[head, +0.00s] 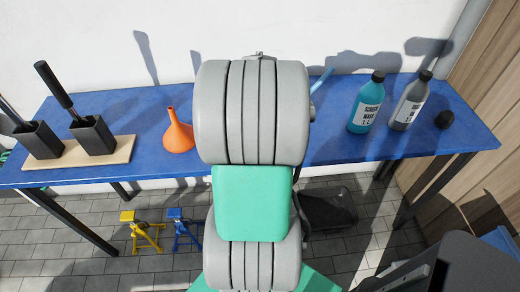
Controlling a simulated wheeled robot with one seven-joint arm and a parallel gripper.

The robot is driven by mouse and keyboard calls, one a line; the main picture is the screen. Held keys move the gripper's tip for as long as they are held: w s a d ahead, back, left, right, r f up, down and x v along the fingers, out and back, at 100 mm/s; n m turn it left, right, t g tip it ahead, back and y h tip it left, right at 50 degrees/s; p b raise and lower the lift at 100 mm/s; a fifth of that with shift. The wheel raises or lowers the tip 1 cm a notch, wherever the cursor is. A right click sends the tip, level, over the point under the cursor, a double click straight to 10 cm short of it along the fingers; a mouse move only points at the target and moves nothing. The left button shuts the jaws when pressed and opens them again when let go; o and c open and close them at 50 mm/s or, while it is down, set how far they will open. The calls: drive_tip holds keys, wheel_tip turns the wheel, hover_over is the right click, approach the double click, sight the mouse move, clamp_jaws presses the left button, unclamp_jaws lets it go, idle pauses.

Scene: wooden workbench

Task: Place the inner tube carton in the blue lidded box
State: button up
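I see neither an inner tube carton nor a blue lidded box in the head view. My arm's grey and green links fill the middle of the picture and hide the centre of the blue workbench top. My gripper is not in view, so I cannot tell what it holds or whether it is open.
The blue workbench (335,147) bears an orange funnel (178,133), two black holders (92,135) on a wooden board, a teal bottle (367,105), a grey bottle (409,103) and a black round thing (444,119). Yellow (144,233) and blue stands (185,230) are below.

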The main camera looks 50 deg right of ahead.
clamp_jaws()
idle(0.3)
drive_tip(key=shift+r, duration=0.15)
